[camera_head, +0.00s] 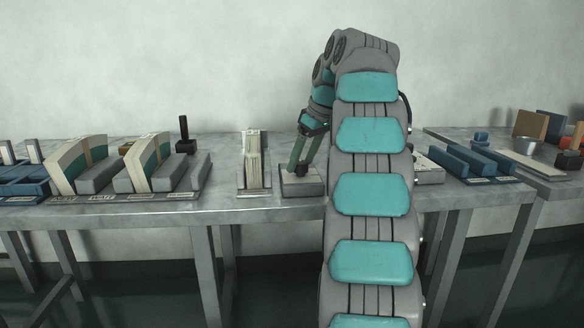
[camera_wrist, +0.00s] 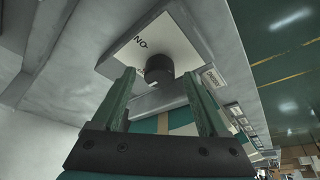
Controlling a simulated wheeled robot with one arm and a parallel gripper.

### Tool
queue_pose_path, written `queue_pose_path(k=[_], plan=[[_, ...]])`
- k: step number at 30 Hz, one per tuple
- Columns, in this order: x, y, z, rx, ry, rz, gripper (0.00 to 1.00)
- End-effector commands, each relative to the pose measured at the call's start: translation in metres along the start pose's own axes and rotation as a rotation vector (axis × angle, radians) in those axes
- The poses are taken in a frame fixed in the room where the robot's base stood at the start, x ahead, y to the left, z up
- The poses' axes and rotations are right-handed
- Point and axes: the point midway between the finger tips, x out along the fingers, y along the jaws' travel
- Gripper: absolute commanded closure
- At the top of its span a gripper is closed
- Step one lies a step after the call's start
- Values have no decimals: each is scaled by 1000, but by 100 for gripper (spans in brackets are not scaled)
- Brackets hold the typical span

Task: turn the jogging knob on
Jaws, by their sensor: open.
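The jogging knob (camera_wrist: 159,68) is a dark round knob on a pale panel box (camera_wrist: 138,52) with a printed "ON" label beside it in the wrist view. My gripper (camera_wrist: 161,80) is open, with its two green fingers on either side of the knob. I cannot tell whether they touch it. In the head view my gripper (camera_head: 303,171) points down at the knob (camera_head: 301,171) on its grey box (camera_head: 312,187). My arm hides the right part of that box.
Further left are cream and teal blocks (camera_head: 146,163) and a black lever (camera_head: 184,135). Blue blocks (camera_head: 470,160) lie to the right. Free tabletop (camera_head: 222,185) shows left of the stand.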

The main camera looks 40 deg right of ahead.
Motion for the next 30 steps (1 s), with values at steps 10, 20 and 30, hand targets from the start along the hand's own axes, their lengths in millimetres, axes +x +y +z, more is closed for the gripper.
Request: queue_pose_path(k=[10,20,30], plan=[[1,1,0,0,0,0,32],[1,1,0,0,0,0,69],[1,1,0,0,0,0,100]])
